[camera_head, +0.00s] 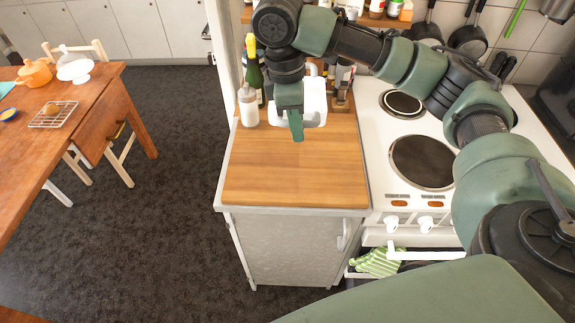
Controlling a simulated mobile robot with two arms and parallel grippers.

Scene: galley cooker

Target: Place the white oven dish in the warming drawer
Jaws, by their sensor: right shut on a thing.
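The white oven dish (314,100) is at the back of the wooden counter top, with its near handle toward me. My right gripper (297,138) reaches in from above and is shut on the dish's near side. The gripper and wrist cover part of the dish. I cannot tell whether the dish rests on the counter or is just above it. My left gripper is not in view.
The wooden counter (290,180) is clear in front of the dish. A white bottle (248,106) and a green bottle (254,76) stand close left. The white cooker (388,150) is on the right, with a striped towel (378,262) low at its front. A wooden table (95,105) stands left.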

